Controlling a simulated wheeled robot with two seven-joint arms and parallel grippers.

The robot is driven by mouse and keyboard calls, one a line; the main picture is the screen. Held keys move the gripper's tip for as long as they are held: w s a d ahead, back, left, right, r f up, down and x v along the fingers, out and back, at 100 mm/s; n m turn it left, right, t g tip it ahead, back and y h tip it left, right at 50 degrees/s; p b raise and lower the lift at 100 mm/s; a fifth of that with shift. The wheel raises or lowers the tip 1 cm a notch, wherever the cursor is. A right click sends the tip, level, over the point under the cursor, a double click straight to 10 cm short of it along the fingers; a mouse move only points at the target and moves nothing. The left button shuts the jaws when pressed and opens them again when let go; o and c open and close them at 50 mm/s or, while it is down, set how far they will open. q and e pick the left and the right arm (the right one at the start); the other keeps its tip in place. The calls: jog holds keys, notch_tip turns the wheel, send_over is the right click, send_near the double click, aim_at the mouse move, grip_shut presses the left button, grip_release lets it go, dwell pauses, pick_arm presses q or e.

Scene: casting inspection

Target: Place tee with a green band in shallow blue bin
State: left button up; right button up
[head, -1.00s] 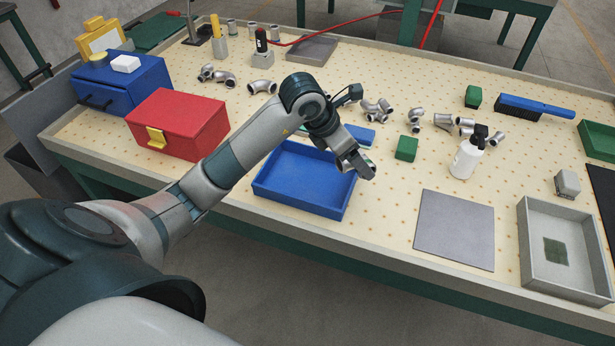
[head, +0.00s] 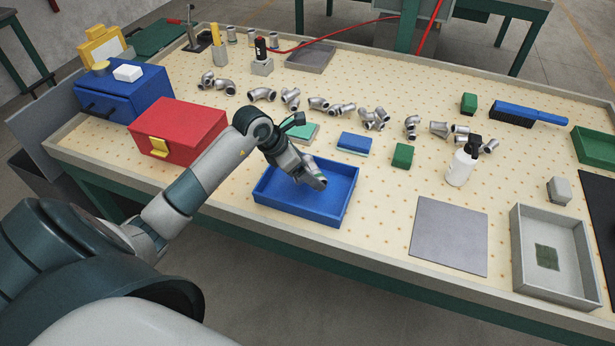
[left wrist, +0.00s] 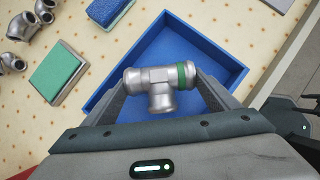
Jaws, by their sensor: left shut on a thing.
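My left gripper (head: 314,181) is over the shallow blue bin (head: 336,208) in the head view. In the left wrist view my left gripper (left wrist: 160,88) is shut on a silver tee with a green band (left wrist: 159,88). The band circles the right end of the tee, and the stem points toward the gripper body. The blue bin (left wrist: 121,76) lies beneath the held tee, and its visible floor is empty. In the head view the tee is mostly hidden by the gripper. My right gripper is not in view.
Several silver fittings (head: 318,104) lie in a row behind the bin. A blue sponge (head: 355,142), a green block (head: 402,155) and a red box (head: 178,130) stand nearby. A grey plate (head: 450,235), a white bottle (head: 461,165) and a grey tray (head: 518,262) are to the right.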

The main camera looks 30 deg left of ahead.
pick_arm(q)
jog(key=shift+f+p, duration=0.7)
jog(key=shift+f, duration=1.2)
jog(key=shift+f, duration=0.15)
jog(key=o, duration=1.6)
